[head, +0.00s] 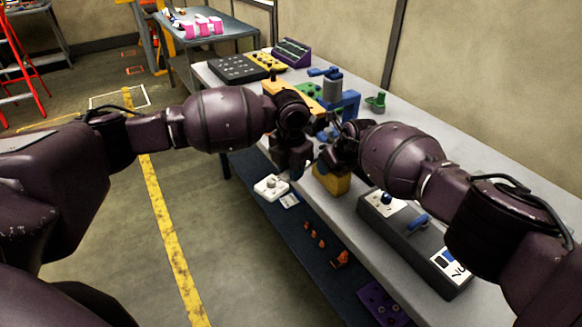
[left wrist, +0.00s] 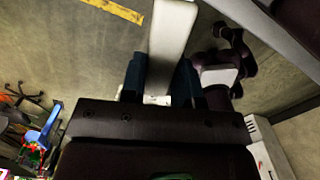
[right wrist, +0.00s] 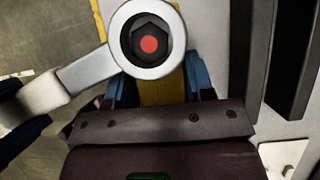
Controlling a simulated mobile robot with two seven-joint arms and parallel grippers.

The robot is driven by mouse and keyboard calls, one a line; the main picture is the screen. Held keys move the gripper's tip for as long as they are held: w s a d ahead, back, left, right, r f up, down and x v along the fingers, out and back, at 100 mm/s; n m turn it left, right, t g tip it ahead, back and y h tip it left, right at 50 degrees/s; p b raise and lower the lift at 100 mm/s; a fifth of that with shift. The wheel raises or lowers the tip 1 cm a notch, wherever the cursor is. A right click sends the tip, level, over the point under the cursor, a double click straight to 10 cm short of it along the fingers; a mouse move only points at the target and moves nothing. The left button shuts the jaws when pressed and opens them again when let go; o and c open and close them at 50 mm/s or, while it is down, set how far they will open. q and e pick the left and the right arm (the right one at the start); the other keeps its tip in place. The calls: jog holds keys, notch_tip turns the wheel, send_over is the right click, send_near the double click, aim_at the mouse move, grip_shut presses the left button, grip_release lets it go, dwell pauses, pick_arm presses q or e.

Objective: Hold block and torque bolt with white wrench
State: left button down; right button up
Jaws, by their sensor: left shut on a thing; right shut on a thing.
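My left gripper (head: 292,170) is shut on the handle of the white wrench (left wrist: 174,38), which stands out between its blue fingers in the left wrist view. In the right wrist view, the wrench's ring end (right wrist: 121,50) surrounds the dark bolt (right wrist: 149,42) with a red centre. How deep the ring sits on it cannot be told. My right gripper (right wrist: 160,88) is shut on the yellow block (right wrist: 162,93), with a blue finger on each side. The block (head: 331,182) also shows below the right gripper in the head view. The wrench and bolt are mostly hidden there by my arms.
A grey box (head: 440,240) with a blue handle stands on the bench to the right. A blue fixture (head: 350,101) and a green part (head: 377,102) stand behind my grippers. A white box (head: 270,188) and several orange parts lie on the lower shelf.

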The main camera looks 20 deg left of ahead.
pick_arm(q)
jog(key=shift+s+d+f, duration=0.1)
jog(key=shift+s+f, duration=0.15)
jog(key=shift+f, duration=0.4)
jog(key=shift+w+a+f+m, duration=0.1)
jog(key=shift+w+a+m, duration=0.15)
jog(key=shift+a+m, duration=0.35)
jog(key=shift+w+a+f+m, duration=0.1)
jog(key=shift+w+a+m, duration=0.1)
jog(key=shift+a+m, duration=0.35)
jog(key=shift+w+r, duration=0.1)
jog(key=shift+r, duration=0.05)
jog(key=shift+w+r, duration=0.1)
jog(key=shift+r, duration=0.05)
